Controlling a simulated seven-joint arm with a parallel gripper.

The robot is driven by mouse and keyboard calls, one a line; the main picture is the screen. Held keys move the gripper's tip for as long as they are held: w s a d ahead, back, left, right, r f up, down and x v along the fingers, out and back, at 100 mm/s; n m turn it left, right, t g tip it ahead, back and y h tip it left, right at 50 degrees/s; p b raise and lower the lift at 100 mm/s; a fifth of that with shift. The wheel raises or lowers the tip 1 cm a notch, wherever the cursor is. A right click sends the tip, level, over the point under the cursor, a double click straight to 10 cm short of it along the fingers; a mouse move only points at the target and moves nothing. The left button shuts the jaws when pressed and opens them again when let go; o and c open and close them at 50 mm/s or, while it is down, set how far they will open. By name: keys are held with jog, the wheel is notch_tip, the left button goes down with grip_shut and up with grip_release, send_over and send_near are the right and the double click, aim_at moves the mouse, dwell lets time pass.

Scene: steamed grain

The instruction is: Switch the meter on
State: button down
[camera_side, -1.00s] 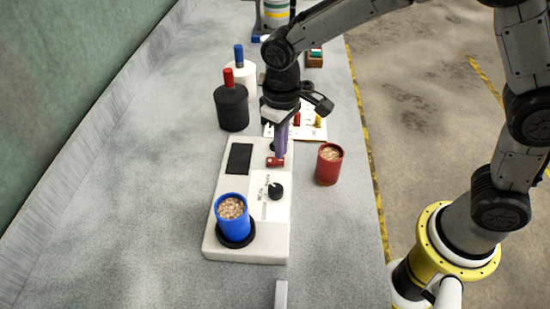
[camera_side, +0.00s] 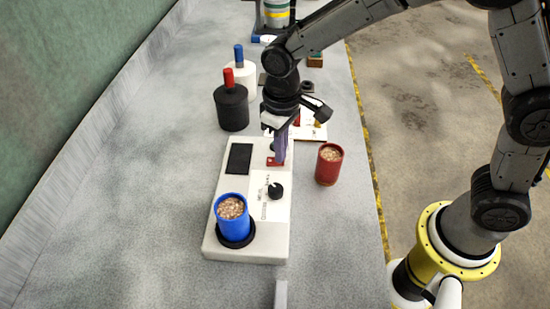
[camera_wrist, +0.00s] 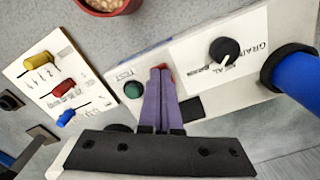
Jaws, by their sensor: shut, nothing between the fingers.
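The meter is a long white box (camera_side: 222,242) with a dark display (camera_side: 239,159), a black dial (camera_side: 275,191) and a red switch (camera_side: 272,162) near its far end. My gripper (camera_side: 281,160) is shut and empty, pointing down with its purple fingertips at the red switch. In the wrist view the fingertips (camera_wrist: 160,72) cover most of the switch, and only a bit of red shows beside them. Whether they touch it, and which way the switch is set, I cannot tell. A green button (camera_wrist: 133,89) marked TEST sits beside the fingers.
A blue cup of grain (camera_side: 232,217) stands in a black ring on the meter's near end. A red cup of grain (camera_side: 329,166) stands just right. A black bottle (camera_side: 231,107) and a white bottle (camera_side: 241,79) stand behind left. A card with coloured plugs (camera_wrist: 41,75) lies beyond the meter.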

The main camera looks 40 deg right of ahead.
jog(key=shift+f, duration=0.25)
jog(key=shift+r, duration=3.55)
jog(key=s+d+r+m+t, duration=0.35)
jog(key=s+d+r, duration=0.35)
jog(key=d+r, duration=0.45)
jog(key=s+d+f+t, duration=0.1)
jog(key=s+d+f, duration=0.1)
jog(key=s, duration=0.4)
jog(key=s+d+f+t, duration=0.1)
jog(key=s+d+f, duration=0.1)
jog(key=s, duration=0.5)
jog(key=shift+s+d, duration=0.3)
jog(key=shift+d, duration=0.1)
